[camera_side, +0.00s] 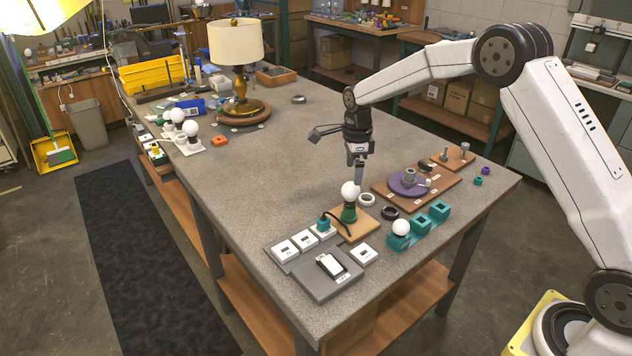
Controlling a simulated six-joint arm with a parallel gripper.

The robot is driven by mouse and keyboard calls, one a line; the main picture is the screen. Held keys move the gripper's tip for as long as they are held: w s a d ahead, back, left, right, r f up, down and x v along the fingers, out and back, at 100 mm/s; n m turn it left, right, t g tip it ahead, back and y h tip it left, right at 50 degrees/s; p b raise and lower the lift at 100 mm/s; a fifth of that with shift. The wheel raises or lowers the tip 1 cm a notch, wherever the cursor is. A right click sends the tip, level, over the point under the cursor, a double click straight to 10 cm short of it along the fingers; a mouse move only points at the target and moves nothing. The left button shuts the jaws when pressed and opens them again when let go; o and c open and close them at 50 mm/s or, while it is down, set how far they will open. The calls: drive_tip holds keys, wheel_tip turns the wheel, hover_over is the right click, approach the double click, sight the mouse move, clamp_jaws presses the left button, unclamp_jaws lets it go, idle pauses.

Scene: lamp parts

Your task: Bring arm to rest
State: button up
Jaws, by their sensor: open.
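My gripper (358,178) points down above the workbench, just over and slightly behind a white bulb (350,190). The bulb stands upright on a green socket (348,213) on a small wooden board (356,224). My gripper looks empty and its fingers are small in this view. Whether the fingertips touch the bulb is hard to tell. A black cable runs from the socket board toward a teal plug (324,223) in a white block.
A grey switch panel (318,288) lies in front. A teal holder (421,231) with another bulb (401,228) is to the right. Behind it is a wooden board with a purple disc (409,183). A lamp (238,60) stands far back. The bench's left middle (260,180) is clear.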

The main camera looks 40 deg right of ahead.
drive_tip(key=s+a+n+t, duration=0.1)
drive_tip(key=s+a+n, duration=0.2)
drive_tip(key=s+n, duration=0.9)
drive_tip(key=s+a+r+n+t, duration=0.1)
drive_tip(key=s+a+n, duration=0.2)
drive_tip(key=s+n, duration=0.9)
drive_tip(key=shift+s+a, duration=0.25)
drive_tip(key=shift+s, duration=0.95)
